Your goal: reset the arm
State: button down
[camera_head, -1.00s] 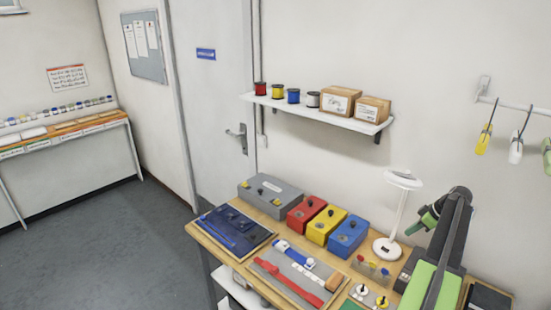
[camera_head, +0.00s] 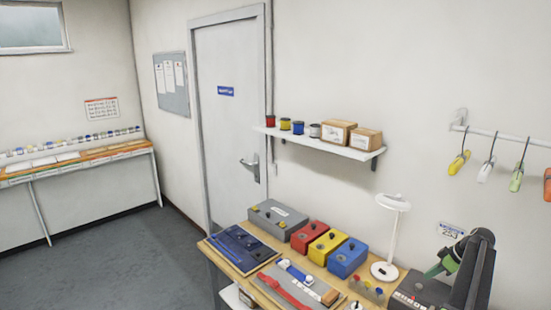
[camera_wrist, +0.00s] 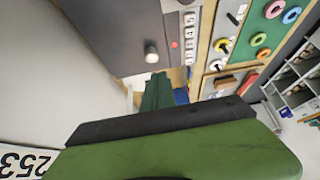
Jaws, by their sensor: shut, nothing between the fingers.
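My arm is dark with green parts. In the head view it rises at the lower right, over the right end of the workbench (camera_head: 222,258). My green gripper (camera_head: 434,270) points down and to the left, close to a dark grey machine with a row of buttons (camera_head: 412,301). In the wrist view the narrow dark green fingers (camera_wrist: 158,90) are together with nothing between them. The grey machine (camera_wrist: 130,35), with a knob and a red button, lies beyond the fingers. I cannot tell whether they touch it.
A white lamp (camera_head: 393,230) stands left of my arm. Red (camera_head: 310,238), yellow (camera_head: 328,246) and blue (camera_head: 347,258) boxes sit farther left. A shelf (camera_head: 320,141) hangs above, and a rail with coloured tags (camera_head: 500,135) is at right. Open floor (camera_head: 105,262) lies left.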

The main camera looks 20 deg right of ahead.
jog(key=w+a+f+n+g+y, duration=0.1)
jog(key=w+a+n, duration=0.2)
jog(key=w+a, duration=1.2)
jog(key=w+a+f+n+g+b, duration=0.15)
jog(key=w+a, duration=0.35)
jog(key=a, duration=0.8)
jog(key=w+a+f+n, duration=0.15)
jog(key=w+a, duration=0.25)
jog(key=a, duration=0.8)
jog(key=s+a+f+g+b, duration=0.1)
jog(key=s+a, duration=0.1)
jog(key=a, duration=1)
jog(key=s+a+f+g+b, duration=0.1)
jog(key=s+a, duration=0.2)
jog(key=a, duration=1)
jog(key=s+a+m+h, duration=0.3)
jog(key=s+m, duration=0.7)
jog(key=shift+f+g, duration=0.25)
jog(key=shift+g, duration=0.2)
